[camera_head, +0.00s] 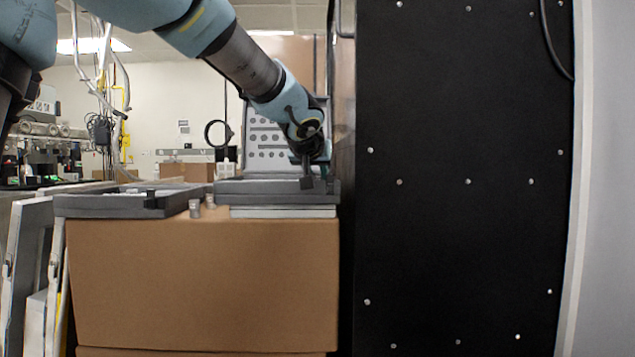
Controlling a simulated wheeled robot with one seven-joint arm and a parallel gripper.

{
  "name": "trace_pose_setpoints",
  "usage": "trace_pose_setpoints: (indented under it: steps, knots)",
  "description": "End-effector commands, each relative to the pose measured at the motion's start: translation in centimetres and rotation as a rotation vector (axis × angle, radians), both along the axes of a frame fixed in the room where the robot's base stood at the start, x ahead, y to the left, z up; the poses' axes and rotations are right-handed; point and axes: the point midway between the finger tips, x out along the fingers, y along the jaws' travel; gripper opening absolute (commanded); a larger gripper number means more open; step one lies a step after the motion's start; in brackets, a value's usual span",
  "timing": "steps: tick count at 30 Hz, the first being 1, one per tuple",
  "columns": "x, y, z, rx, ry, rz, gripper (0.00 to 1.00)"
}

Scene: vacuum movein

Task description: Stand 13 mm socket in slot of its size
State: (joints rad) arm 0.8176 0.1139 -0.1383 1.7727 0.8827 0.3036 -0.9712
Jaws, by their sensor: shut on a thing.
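My gripper (306,183) points down over the right-hand grey case (275,188) on the cardboard box. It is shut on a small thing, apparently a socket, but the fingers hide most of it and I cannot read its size. The case's lid (267,140) stands open behind, with rows of round holes. My arm covers its right part. The slots inside the case and their size marks cannot be seen from this low angle. Whether the held thing touches the case is unclear.
Two small silvery sockets, a near one (195,208) and a farther one (210,201), stand between the cases. Another grey tray (110,203) lies at the left of the cardboard box (200,285). A tall black panel (460,240) rises close on the right.

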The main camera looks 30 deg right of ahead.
Motion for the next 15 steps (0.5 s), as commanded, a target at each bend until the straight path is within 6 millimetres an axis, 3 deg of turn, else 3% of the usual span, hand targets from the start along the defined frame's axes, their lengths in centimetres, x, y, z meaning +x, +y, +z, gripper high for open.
trace_pose_setpoints:
  steps: [12,13,15]
  knots:
    - [0.02,0.01,-0.46,-0.001,0.0,0.0,0.0]
    - [0.02,0.01,-0.3,-0.001,-0.001,0.0,0.31]
    - [0.02,0.01,-0.28,-0.001,-0.001,0.0,0.39]
